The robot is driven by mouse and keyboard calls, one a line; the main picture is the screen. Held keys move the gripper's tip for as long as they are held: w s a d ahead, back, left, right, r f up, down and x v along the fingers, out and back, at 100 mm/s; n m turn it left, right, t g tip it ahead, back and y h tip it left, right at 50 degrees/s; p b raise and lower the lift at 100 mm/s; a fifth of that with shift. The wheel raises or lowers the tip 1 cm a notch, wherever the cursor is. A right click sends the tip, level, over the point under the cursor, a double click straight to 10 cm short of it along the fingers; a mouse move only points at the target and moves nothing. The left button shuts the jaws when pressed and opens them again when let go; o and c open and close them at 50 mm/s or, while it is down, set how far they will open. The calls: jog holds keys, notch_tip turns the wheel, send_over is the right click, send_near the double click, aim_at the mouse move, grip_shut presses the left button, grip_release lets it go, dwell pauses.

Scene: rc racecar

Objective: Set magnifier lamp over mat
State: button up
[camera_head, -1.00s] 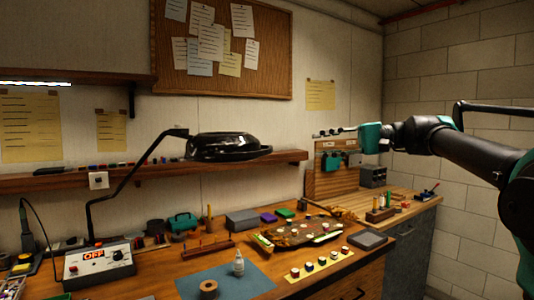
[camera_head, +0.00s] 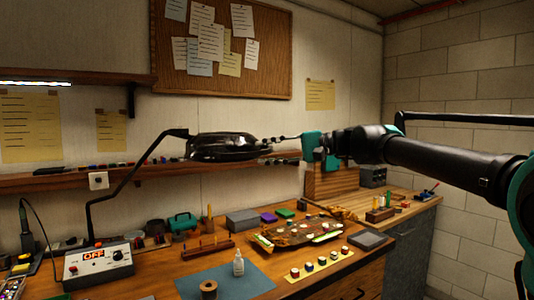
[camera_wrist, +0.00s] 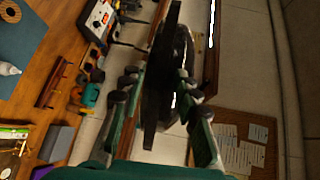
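The magnifier lamp has a round black head (camera_head: 222,147) on a bent black arm (camera_head: 118,190) that rises from the left side of the bench. My gripper (camera_head: 270,147) is at the right rim of the lamp head. In the wrist view, the fingers of my gripper (camera_wrist: 158,74) are apart, with the dark lamp head (camera_wrist: 163,55) between them. Firm contact cannot be told. The mat also shows at upper left in the wrist view (camera_wrist: 22,35).
A white bottle (camera_head: 238,264) and a brown spool (camera_head: 208,290) stand on the mat. A control box reading OFF (camera_head: 98,264) stands at left. A brown car body (camera_head: 300,235) lies right of the mat. The wall shelf (camera_head: 50,183) runs behind the lamp.

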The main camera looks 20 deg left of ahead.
grip_shut()
jog(key=shift+s, duration=0.15)
dwell(0.4)
